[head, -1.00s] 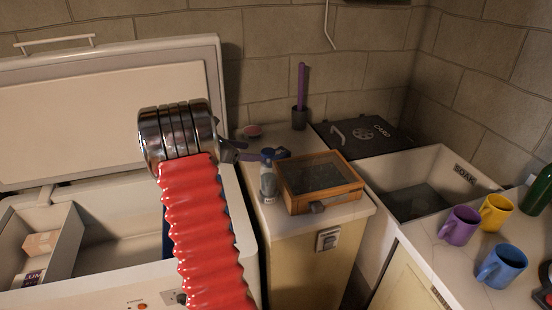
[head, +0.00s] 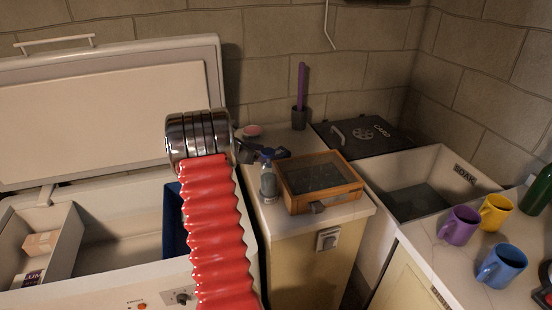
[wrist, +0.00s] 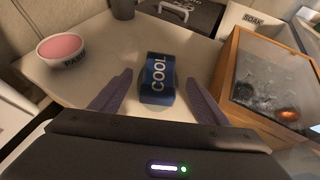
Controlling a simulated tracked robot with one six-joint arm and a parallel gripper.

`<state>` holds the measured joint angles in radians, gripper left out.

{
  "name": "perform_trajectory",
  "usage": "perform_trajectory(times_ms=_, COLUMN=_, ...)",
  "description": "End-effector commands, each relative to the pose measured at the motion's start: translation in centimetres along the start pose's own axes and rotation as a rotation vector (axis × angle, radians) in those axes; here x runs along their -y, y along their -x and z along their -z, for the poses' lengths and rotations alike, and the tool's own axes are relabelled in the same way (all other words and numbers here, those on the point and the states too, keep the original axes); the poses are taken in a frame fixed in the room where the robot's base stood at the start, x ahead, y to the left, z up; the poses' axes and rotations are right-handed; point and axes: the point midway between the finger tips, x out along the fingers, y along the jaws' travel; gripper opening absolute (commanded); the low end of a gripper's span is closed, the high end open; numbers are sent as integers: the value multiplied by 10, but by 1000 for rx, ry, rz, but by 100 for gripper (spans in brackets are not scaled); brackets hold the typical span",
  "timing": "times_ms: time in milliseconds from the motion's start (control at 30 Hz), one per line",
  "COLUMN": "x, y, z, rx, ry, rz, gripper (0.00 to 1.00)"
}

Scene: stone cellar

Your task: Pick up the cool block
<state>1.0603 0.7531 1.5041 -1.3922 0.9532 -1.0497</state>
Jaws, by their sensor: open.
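The cool block (wrist: 157,78) is a blue block with white COOL lettering. In the wrist view it stands on the pale counter just beyond my fingers, roughly centred between them and apart from both. My gripper (wrist: 155,92) is open and empty, with one dark purple finger on each side. In the head view my gripper (head: 262,154) is over the counter, behind a grey bottle-like object with a blue top (head: 268,180). The cool block is hard to make out there, partly hidden by that object and my fingers.
A wooden box with a glass lid (wrist: 268,85) stands close to the right of my gripper. A pink-filled bowl (wrist: 62,48) is on the left. The open chest freezer (head: 110,225) lies left, a sink (head: 425,185) right. A cup with a purple stick (head: 299,118) is behind.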

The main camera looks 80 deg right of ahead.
Motion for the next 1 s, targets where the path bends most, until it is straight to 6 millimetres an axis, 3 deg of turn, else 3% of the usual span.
perform_trajectory(times_ms=100, x=0, y=-10, z=0, rx=-1, ry=0, rz=1, gripper=69)
perform_trajectory(times_ms=533, x=1, y=-15, z=0, rx=-1, ry=0, rz=1, gripper=69)
perform_trajectory(times_ms=1000, x=1, y=-64, z=0, rx=-1, ry=-1, rz=2, gripper=69)
